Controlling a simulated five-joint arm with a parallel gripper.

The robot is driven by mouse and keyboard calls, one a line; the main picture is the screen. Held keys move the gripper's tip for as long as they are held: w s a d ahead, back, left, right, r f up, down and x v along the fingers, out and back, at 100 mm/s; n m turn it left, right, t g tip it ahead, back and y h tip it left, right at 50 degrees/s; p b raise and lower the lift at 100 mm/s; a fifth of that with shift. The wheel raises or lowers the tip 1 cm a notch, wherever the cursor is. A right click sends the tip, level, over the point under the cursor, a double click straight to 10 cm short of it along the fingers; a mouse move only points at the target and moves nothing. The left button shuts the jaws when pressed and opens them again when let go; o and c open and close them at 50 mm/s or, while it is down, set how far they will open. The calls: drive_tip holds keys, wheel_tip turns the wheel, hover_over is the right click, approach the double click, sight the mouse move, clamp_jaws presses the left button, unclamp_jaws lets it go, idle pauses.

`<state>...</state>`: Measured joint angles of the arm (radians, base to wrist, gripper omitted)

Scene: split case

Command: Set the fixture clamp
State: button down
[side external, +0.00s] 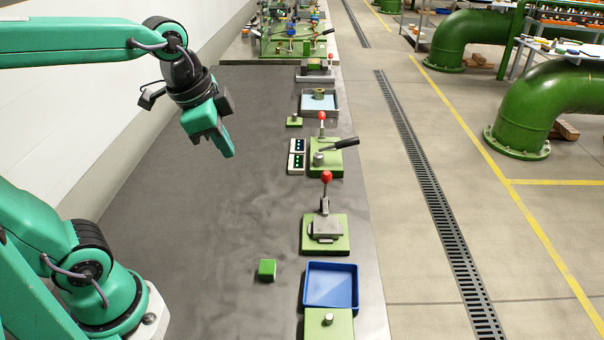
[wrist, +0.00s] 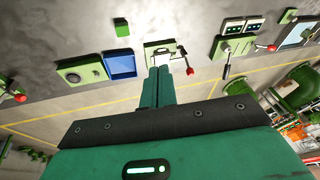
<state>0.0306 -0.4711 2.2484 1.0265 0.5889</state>
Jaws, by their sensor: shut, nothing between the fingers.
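A clamp fixture with a green base plate (side external: 311,244), a grey metal block and a lever with a red knob (side external: 327,177) stands on the bench. Its lever is roughly upright in the side view. It also shows in the wrist view (wrist: 152,46), just beyond my fingertips, its red knob (wrist: 190,71) to the right. A second green fixture (side external: 328,168) stands farther back, with a black handle and a red-knobbed lever. Which one the task means is not clear. My gripper (side external: 228,153) is shut and empty, high above the bench and left of both fixtures; it shows in the wrist view (wrist: 158,72).
A blue tray (side external: 331,286) and a small green block (side external: 267,269) lie near the closer fixture. A green plate with a round stud (side external: 338,325) is at the front. Two panels (side external: 297,154) sit beside the farther fixture. The bench's left side is clear.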

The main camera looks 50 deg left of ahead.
drive_tip(key=w+d+m+g, duration=0.2)
drive_tip(key=w+m+g, duration=0.1)
drive_tip(key=w+m, duration=0.8)
drive_tip(key=m+g, duration=0.3)
drive_tip(key=m, duration=1)
hover_over(324, 175)
drive_tip(key=s+d, duration=0.2)
drive_tip(key=s, duration=0.1)
wheel_tip(324, 175, down, 7)
drive_tip(key=shift+d+r+y, duration=0.15)
drive_tip(key=shift+r+y, duration=0.05)
drive_tip(key=shift+y, duration=0.1)
drive_tip(key=shift+w+f, duration=0.1)
drive_tip(key=f, duration=0.6)
drive_tip(key=s+f, duration=0.1)
drive_tip(key=f, duration=0.2)
drive_tip(key=shift+s+f, duration=0.1)
drive_tip(key=shift+f, duration=0.2)
drive_tip(key=shift+w+a+r, duration=0.15)
drive_tip(key=shift+w+a, duration=0.2)
drive_tip(key=shift+w, duration=0.4)
drive_tip(key=shift+w+a+r, duration=0.15)
drive_tip(key=shift+w+a, duration=0.2)
drive_tip(key=shift+w, duration=0.4)
